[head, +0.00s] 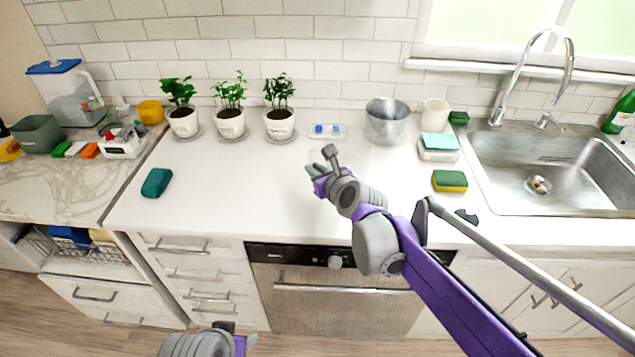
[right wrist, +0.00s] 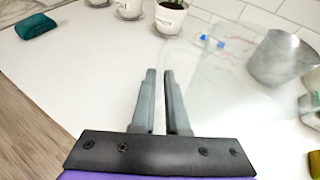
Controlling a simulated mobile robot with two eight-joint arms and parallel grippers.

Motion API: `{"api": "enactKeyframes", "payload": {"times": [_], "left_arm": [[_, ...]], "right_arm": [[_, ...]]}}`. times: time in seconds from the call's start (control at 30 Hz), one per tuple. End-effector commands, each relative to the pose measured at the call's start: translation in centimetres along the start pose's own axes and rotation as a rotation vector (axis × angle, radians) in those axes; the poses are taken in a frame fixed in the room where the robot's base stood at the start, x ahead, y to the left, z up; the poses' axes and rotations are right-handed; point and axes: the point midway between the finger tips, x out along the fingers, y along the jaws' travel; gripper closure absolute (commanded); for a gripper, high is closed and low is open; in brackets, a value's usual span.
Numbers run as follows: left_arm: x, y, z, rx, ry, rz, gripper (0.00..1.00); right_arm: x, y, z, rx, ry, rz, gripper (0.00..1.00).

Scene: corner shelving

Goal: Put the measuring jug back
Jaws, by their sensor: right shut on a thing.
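The measuring jug (right wrist: 228,85) is a clear, see-through vessel with faint red markings in the right wrist view. It lies just right of the fingertips, and its outline is hard to follow. I cannot make it out clearly in the head view. My right gripper (head: 318,172) is over the middle of the white counter. In the right wrist view its fingers (right wrist: 159,75) are nearly closed at the jug's left side, shut on it. What exactly lies between them is too thin to see. My left gripper (head: 228,328) shows only partly at the bottom of the head view, low before the drawers.
Potted plants (head: 230,122), a small tray with blue pieces (head: 327,131), a metal pot (head: 386,122) and a white cup (head: 435,113) line the back. A teal block (head: 157,182) lies at left, a sponge (head: 450,181) by the sink (head: 545,195). The counter's front middle (head: 240,195) is clear.

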Motion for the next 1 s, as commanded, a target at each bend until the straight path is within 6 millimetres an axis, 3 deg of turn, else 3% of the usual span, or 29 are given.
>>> {"api": "enactKeyframes", "payload": {"times": [0.3,0.67,0.7,0.83,1.0], "left_arm": [[0.2,0.0,0.1,0.0,-0.001,0.0,0.43],[0.4,0.0,0.3,0.0,-0.002,0.0,0.43],[0.4,0.0,0.3,0.0,-0.002,0.0,0.43],[0.4,0.0,0.3,0.0,-0.002,0.0,0.43],[0.4,0.0,0.3,0.0,-0.002,0.0,0.43]], "right_arm": [[1.5,0.1,-3.7,-0.001,0.0,-0.001,1.0],[1.7,0.2,-4.1,-0.001,0.0,0.0,1.0],[1.7,0.2,-4.1,0.0,0.0,0.0,0.84],[1.6,0.2,-4.0,-0.001,0.0,0.0,0.61],[1.6,0.2,-4.0,-0.001,0.0,0.0,0.58]]}}
